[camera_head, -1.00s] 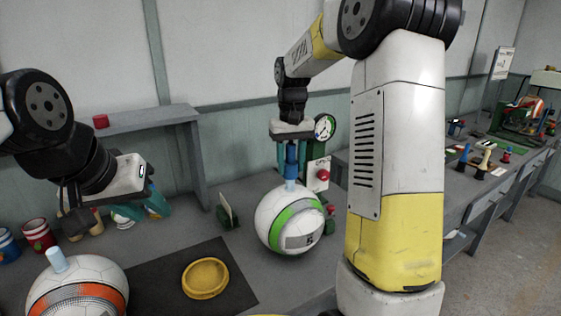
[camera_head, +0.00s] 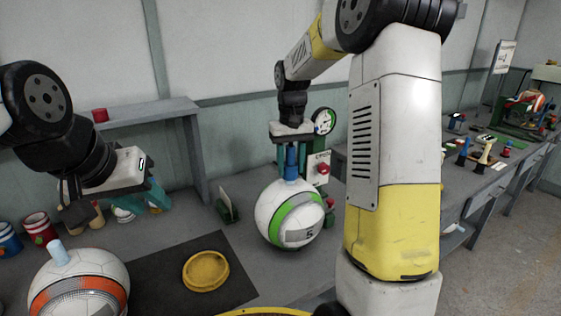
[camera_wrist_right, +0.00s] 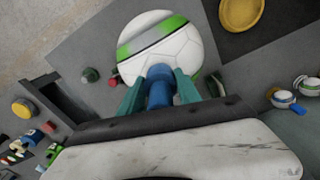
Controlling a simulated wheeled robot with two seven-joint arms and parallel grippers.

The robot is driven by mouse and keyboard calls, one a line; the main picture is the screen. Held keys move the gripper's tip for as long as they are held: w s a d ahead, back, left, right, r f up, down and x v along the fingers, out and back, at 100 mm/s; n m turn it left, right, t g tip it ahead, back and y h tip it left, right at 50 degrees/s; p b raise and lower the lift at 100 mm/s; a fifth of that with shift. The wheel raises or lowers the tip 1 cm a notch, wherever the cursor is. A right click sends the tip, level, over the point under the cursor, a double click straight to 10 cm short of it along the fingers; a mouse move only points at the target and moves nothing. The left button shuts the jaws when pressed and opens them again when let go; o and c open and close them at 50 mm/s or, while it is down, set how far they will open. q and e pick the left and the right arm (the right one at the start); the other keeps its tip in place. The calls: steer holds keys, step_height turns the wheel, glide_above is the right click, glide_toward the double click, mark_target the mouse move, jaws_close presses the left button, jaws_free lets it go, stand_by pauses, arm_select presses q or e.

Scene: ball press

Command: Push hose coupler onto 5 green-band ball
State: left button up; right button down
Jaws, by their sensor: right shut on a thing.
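The green-band ball (camera_head: 272,212) stands on the bench with a "5" on its grey panel. My right gripper (camera_head: 291,158) is above it, shut on the blue hose coupler (camera_head: 291,173). The coupler points down at the ball's top and appears to touch there; the light-blue stub is now hidden. In the right wrist view, the coupler (camera_wrist_right: 160,88) sits between the teal fingers, with the ball (camera_wrist_right: 182,55) beyond. My left gripper (camera_head: 153,196) hangs over the back left of the bench; its finger gap is unclear.
An orange-band ball (camera_head: 90,268) with a light-blue stub stands at front left. A yellow dish (camera_head: 205,270) lies on a dark mat (camera_head: 150,275). A press with a dial gauge (camera_head: 324,121) stands behind the green-band ball. Cans (camera_head: 38,228) stand at far left.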

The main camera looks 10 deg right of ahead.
mark_target(291, 146)
steer(key=shift+f, duration=0.1)
steer(key=c, duration=0.8)
jaws_free()
steer(key=shift+o, duration=0.2)
step_height(291, 146, up, 7)
steer(key=shift+r, duration=0.4)
